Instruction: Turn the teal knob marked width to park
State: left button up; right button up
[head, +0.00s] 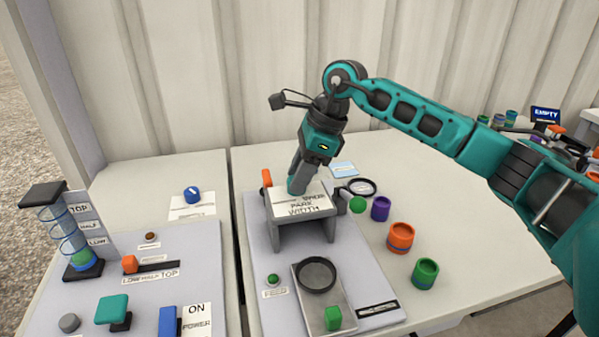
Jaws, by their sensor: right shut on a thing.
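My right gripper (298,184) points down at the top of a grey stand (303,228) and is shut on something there. The stand's sloped white label plate (306,205) reads WIDTH and PARK, with another word partly covered above. My left gripper is out of view.
Below the stand are a black ring (316,275) and a green block (333,318). An orange cup (400,238), a green cup (425,273) and a purple cup (380,209) stand right. A blue knob (192,195) and a teal block (112,309) are left.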

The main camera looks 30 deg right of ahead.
jog(key=shift+w+n+g, duration=0.1)
jog(key=shift+n+g, duration=0.3)
jog(key=shift+n, duration=0.8)
jog(key=o, duration=1)
jog(key=shift+o, duration=0.2)
jog(key=w+p+v, duration=0.1)
jog(key=v, duration=1.2)
jog(key=shift+s, duration=0.4)
jog(key=shift+d+f, duration=0.1)
